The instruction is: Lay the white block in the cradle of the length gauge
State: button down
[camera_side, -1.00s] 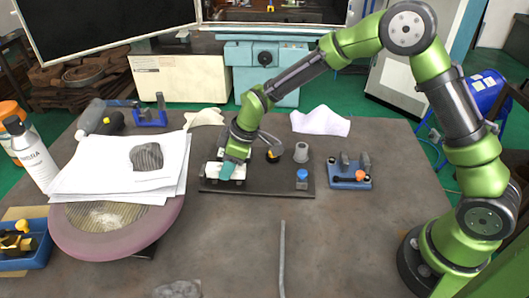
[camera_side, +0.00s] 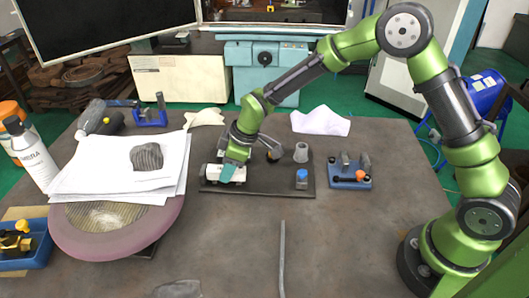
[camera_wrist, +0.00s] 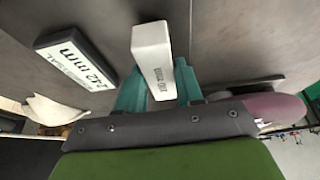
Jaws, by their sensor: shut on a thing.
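My gripper (camera_wrist: 158,88) is shut on the white block (camera_wrist: 152,50), with one teal finger on each side of it. Small dark lettering shows on the block's side in the wrist view. In the side view my gripper (camera_side: 228,173) is low over the left part of a dark plate (camera_side: 270,187), beside white shapes there. I cannot tell the held block from other white parts there. A blue fixture with two grey uprights (camera_side: 351,172) stands right of the plate, and a blue U-shaped stand (camera_side: 150,113) is at the back left.
A label reading 242 mm (camera_wrist: 76,60) lies left of the block in the wrist view. The plate carries a grey cylinder (camera_side: 301,152) and a blue-topped part (camera_side: 302,178). Papers (camera_side: 120,170) cover a round pink-rimmed object at left. The front middle of the table holds a rod (camera_side: 281,258).

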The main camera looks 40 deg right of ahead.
jog(key=c, duration=0.6)
grip_release()
jog(key=shift+c, duration=0.2)
jog(key=v, duration=1.7)
